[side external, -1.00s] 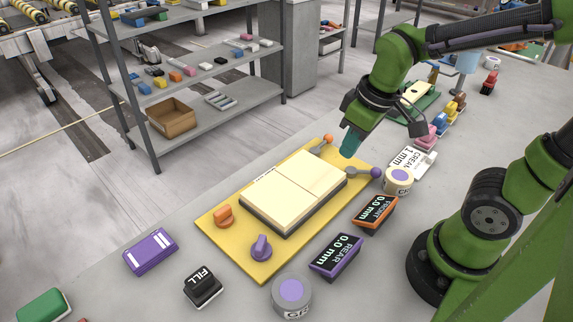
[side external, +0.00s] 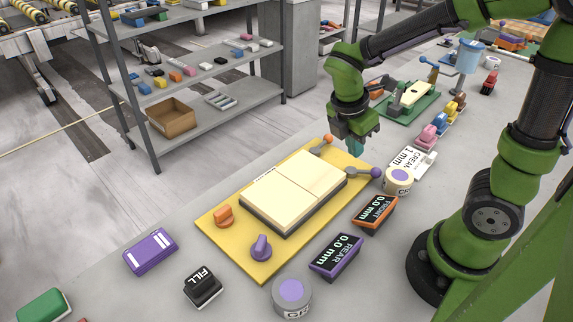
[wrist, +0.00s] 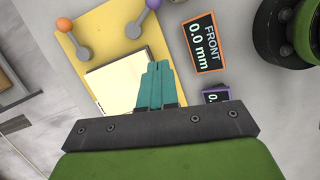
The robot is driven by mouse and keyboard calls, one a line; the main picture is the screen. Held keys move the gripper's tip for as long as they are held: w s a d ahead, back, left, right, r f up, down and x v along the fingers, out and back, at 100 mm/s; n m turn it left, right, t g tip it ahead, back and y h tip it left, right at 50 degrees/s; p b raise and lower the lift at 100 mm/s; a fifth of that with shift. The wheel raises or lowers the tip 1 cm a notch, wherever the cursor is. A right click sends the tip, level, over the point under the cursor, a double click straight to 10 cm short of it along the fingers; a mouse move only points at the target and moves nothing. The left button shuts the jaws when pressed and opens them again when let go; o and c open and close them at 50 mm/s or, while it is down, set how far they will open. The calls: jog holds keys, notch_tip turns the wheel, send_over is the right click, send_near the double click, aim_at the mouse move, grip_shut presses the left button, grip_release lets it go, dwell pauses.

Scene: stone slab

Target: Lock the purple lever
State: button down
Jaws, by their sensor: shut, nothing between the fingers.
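The purple lever (side external: 376,172) is a grey arm with a purple ball at the far right corner of the yellow base plate (side external: 262,270). Its ball points right, away from the wooden boards (side external: 290,190). In the wrist view the purple lever (wrist: 133,27) shows at the top, its ball cut by the frame edge. An orange-ball lever (side external: 327,140) sits at the plate's far left corner and also shows in the wrist view (wrist: 82,48). My gripper (side external: 355,148) is shut and empty, pointing down above the plate's far end, between the two levers and apart from the purple one.
A round tin (side external: 397,188) stands close beside the purple ball. Orange FRONT (side external: 374,214) and purple REAR (side external: 337,257) displays, both reading 0.0 mm, lie right of the plate. Orange (side external: 223,216) and purple (side external: 261,248) knobs are at its near end. A green fixture (side external: 405,108) stands behind.

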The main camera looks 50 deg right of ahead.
aim_at(363, 171)
jog(key=shift+f, duration=0.1)
jog(key=x, duration=1)
jog(key=shift+s+d+f, duration=0.15)
jog(key=shift+s+d, duration=0.2)
jog(key=shift+d, duration=1.05)
jog(key=shift+s+d+f, duration=0.1)
jog(key=shift+d+f, duration=0.05)
jog(key=shift+d, duration=0.4)
